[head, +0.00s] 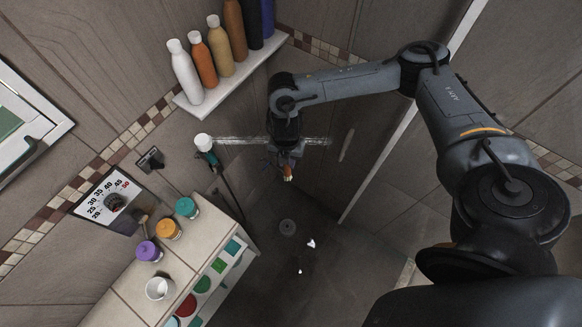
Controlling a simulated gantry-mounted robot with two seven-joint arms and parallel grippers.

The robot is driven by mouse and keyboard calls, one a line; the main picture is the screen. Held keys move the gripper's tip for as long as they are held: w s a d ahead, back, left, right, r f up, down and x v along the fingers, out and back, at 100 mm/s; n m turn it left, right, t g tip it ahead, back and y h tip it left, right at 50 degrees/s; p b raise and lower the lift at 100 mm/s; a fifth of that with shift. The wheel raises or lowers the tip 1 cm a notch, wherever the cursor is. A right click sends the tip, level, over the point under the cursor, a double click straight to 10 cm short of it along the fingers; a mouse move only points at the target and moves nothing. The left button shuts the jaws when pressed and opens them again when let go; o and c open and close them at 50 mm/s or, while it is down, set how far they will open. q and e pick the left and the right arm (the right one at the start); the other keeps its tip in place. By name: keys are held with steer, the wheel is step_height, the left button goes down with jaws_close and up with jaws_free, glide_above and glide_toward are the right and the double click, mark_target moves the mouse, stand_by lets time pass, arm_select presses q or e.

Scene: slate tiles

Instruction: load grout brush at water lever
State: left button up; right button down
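A dial plate (112,196) marked with numbers from 20 to 50 and a dark knob is on the left wall; this seems to be the water control. A small dark fitting (151,160) is on the wall to its upper right. A small brownish upright item (143,222) stands near the dial and may be the grout brush, but I cannot be sure. My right gripper (287,165) points down over the dark floor, well right of the dial. A small yellow-orange thing (288,174) shows at its tips; whether it is gripped is unclear. My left gripper is not in view.
A bench (168,262) holds purple, orange and teal-lidded jars and a white cup (159,288). A white-and-teal item (204,143) stands beyond the bench. A wall shelf (217,92) carries several bottles. A floor drain (287,227) lies in open floor.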

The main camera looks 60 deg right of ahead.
steer(key=w+d+b, duration=0.4)
steer(key=w+b, duration=0.3)
steer(key=w, duration=0.9)
steer(key=shift+w+r, duration=0.35)
steer(key=shift+w, duration=0.05)
steer(key=shift+d, duration=0.15)
stand_by(0.5)
